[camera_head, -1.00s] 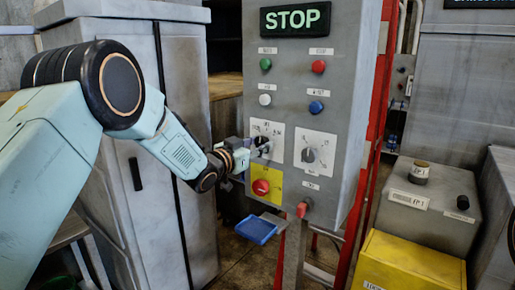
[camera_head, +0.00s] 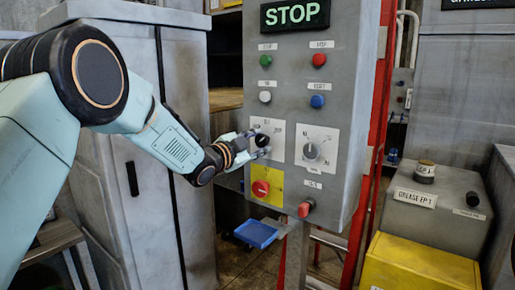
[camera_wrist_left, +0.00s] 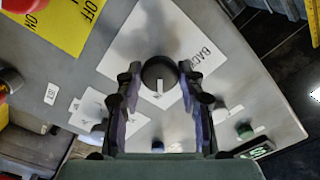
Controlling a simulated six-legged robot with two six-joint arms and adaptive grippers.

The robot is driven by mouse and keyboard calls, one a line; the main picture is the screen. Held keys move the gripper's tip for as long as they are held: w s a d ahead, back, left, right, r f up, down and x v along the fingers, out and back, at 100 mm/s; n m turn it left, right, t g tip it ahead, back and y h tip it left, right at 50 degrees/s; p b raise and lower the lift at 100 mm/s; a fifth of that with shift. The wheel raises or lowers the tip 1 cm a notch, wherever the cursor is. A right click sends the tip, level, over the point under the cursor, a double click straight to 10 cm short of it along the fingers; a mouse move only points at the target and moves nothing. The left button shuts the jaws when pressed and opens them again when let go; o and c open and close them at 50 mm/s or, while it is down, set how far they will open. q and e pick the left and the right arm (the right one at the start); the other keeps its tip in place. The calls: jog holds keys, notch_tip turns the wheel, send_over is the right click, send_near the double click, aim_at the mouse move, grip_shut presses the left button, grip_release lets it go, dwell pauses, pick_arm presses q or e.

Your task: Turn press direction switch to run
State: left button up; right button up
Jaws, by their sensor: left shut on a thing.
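My left gripper (camera_head: 262,147) reaches the left black knob (camera_head: 262,139) on the grey control panel (camera_head: 345,130). In the left wrist view the gripper (camera_wrist_left: 162,80) has a finger on each side of this round knob (camera_wrist_left: 158,72) and is shut on it. The knob has a white pointer mark and sits on a white label plate (camera_wrist_left: 135,45), with "BACK" printed to its right in that view. Part of the plate is hidden behind the fingers. A second selector knob (camera_head: 311,151) sits on its own plate to the right. My right gripper is not in view.
Green (camera_head: 265,60), red, white and blue buttons and a STOP display (camera_head: 295,15) are above. A grey cabinet (camera_head: 150,150) stands left.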

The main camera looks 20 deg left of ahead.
pick_arm(q)
jog(key=shift+r, duration=0.15)
dwell(0.4)
jog(key=o, duration=1.2)
jog(key=shift+c, duration=0.2)
jog(key=v, duration=1.2)
